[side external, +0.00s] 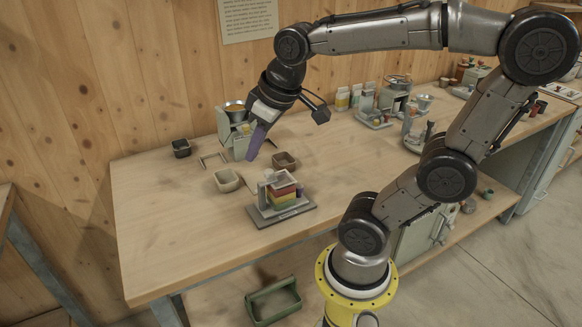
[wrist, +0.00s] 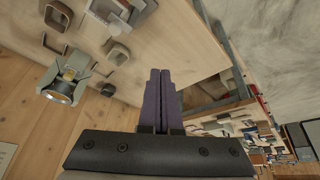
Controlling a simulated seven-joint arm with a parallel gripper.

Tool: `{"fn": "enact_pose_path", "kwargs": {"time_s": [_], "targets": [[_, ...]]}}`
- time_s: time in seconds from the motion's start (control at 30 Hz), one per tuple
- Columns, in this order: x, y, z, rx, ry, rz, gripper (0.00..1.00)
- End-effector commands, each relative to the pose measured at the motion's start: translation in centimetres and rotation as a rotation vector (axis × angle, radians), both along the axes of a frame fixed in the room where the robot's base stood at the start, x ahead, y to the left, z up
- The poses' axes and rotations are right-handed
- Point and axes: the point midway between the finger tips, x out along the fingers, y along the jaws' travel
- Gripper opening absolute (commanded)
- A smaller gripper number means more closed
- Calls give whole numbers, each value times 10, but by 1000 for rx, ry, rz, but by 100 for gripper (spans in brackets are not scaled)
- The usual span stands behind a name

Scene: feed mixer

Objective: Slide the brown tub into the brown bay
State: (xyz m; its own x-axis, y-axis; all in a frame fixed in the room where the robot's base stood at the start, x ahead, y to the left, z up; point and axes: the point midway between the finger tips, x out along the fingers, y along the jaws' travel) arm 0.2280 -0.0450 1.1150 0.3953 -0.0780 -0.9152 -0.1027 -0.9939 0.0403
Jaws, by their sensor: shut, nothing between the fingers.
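The brown tub (side external: 284,160) is a small open box on the bench, to the right of my gripper in the side view. It also shows near the top left of the wrist view (wrist: 58,15). A thin brown bracket (wrist: 45,42), which looks like the brown bay, lies between that tub and the mixer (wrist: 66,72) in the wrist view. In the side view it is mostly hidden by my gripper. My gripper (side external: 253,155) has purple fingers, shut and empty, apart from the tub. They point away from the tubs in the wrist view (wrist: 160,72).
The mixer (side external: 236,112) stands by the wall behind my gripper. A dark tub (side external: 181,148), a pale bracket (side external: 212,161) and a cream tub (side external: 227,180) are on the left. The bench's left end is clear.

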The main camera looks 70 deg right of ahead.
Motion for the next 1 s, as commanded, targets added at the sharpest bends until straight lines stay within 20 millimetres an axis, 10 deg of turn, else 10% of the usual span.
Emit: {"fn": "enact_pose_path", "kwargs": {"time_s": [0.23,0.5,1.0], "targets": [[33,-104,-37,49,174,-283,0],[-1,-208,-101,170,326,-581,0],[-30,-227,-151,222,369,-681,0]]}}
